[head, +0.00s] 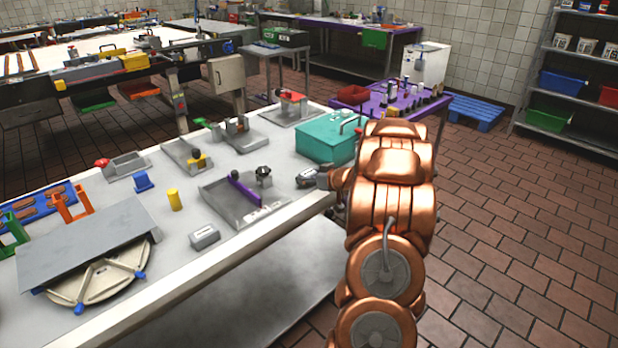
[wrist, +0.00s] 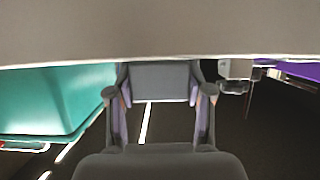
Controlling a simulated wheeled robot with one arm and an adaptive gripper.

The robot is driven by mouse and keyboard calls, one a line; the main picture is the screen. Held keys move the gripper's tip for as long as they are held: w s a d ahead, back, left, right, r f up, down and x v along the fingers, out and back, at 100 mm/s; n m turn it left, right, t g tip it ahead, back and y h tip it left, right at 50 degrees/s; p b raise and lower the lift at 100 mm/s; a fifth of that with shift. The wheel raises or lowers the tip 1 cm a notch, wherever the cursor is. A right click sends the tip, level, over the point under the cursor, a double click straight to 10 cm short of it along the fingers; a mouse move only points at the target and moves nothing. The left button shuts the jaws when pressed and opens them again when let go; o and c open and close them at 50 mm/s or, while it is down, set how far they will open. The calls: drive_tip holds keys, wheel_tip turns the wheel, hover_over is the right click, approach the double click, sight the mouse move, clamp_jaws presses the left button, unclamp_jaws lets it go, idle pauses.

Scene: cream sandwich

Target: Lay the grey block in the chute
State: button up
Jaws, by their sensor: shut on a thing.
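My gripper (head: 308,179) is at the table's right edge, beside the teal box. In the wrist view its two fingers (wrist: 158,98) are shut on a grey block (wrist: 160,80), which spans the gap between them. In the head view the held block is hard to tell from the gripper. A grey metal tray (head: 222,196) with a purple bar across it lies left of my gripper; I cannot tell for sure whether it is the chute. Other grey metal fixtures stand farther back, one with a yellow part (head: 197,160) and one with a red knob (head: 103,162).
A teal box (head: 325,143) stands close behind my gripper. A small light grey box-shaped thing (head: 204,237) and a yellow cylinder (head: 174,199) stand on the pale table (head: 285,222). A grey plate (head: 85,240) covers part of a round tray at left. The front right tabletop is clear.

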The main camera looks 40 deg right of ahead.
drive_tip(key=shift+f, duration=0.3)
drive_tip(key=shift+f, duration=0.15)
drive_tip(key=o, duration=1.2)
drive_tip(key=shift+c, duration=0.2)
drive_tip(key=shift+f+b, duration=0.2)
drive_tip(key=shift+b, duration=0.55)
drive_tip(key=v, duration=0.6)
drive_tip(key=shift+a+r, duration=0.1)
drive_tip(key=shift+r, duration=0.2)
drive_tip(key=shift+v, duration=0.9)
